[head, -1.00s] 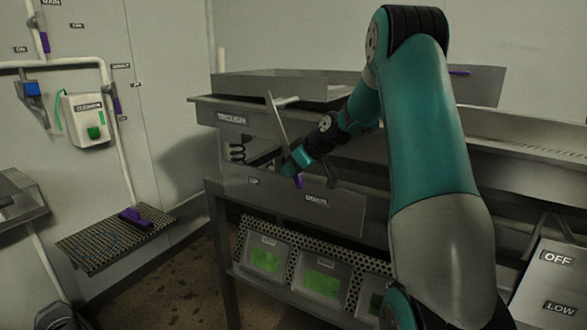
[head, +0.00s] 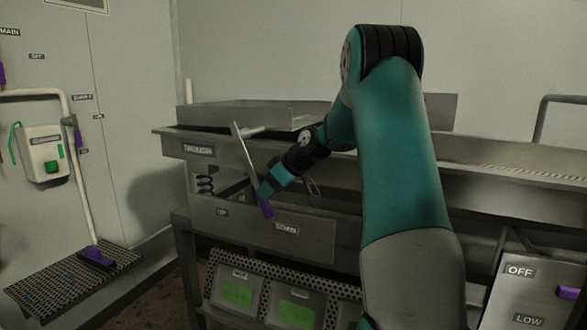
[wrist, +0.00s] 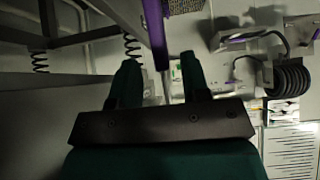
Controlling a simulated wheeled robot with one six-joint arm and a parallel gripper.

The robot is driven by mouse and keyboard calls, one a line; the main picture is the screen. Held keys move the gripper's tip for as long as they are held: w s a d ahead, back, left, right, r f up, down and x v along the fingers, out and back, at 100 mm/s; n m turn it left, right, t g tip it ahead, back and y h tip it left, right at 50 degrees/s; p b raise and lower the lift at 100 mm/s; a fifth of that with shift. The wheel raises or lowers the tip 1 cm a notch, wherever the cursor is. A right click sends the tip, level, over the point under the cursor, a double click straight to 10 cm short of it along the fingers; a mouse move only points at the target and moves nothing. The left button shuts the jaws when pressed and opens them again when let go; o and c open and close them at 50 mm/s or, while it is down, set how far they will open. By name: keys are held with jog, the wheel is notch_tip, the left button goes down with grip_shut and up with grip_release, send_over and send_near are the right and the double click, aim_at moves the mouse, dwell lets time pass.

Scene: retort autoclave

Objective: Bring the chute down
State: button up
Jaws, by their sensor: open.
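No part in view is legibly labelled as a chute. A metal trough body (head: 172,140) with a label on its front end stands on a frame. A thin slanted grey bar (head: 243,150) rises at its left part, by a pale crosswise rod. A purple grip (head: 265,206) hangs below, in front of the lower labelled panel (head: 310,240). My gripper (head: 270,190) is at this purple grip. In the wrist view my gripper (wrist: 160,75) has its fingers apart, with a purple bar (wrist: 154,30) reaching between or just beyond them. I cannot tell whether they touch.
A spring (head: 205,184) sits under the trough's left end. Green-faced bins (head: 238,293) are below. A panel marked OFF and LOW (head: 520,295) stands at right.

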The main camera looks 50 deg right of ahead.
jog(key=v, duration=1.2)
jog(key=shift+s+r+b, duration=0.25)
jog(key=shift+r+b, duration=0.05)
jog(key=shift+b, duration=0.15)
jog(key=shift+d, duration=0.1)
jog(key=a+f+n+g+y, duration=0.1)
jog(key=a+f+g, duration=0.1)
jog(key=a, duration=1.1)
jog(key=a+f+n+g+y, duration=0.1)
jog(key=a+g+y, duration=0.1)
jog(key=a, duration=1.1)
jog(key=s+a+f+n+g, duration=0.1)
jog(key=s+a+f+g, duration=0.1)
jog(key=s+a, duration=0.6)
jog(key=s+a+f+n+g+h, duration=0.1)
jog(key=s+a+f, duration=0.3)
jog(key=s+a, duration=0.4)
jog(key=s+g, duration=0.1)
jog(key=s, duration=0.1)
jog(key=shift+s+a+f, duration=0.25)
jog(key=shift+s+f, duration=0.05)
jog(key=shift+f, duration=0.05)
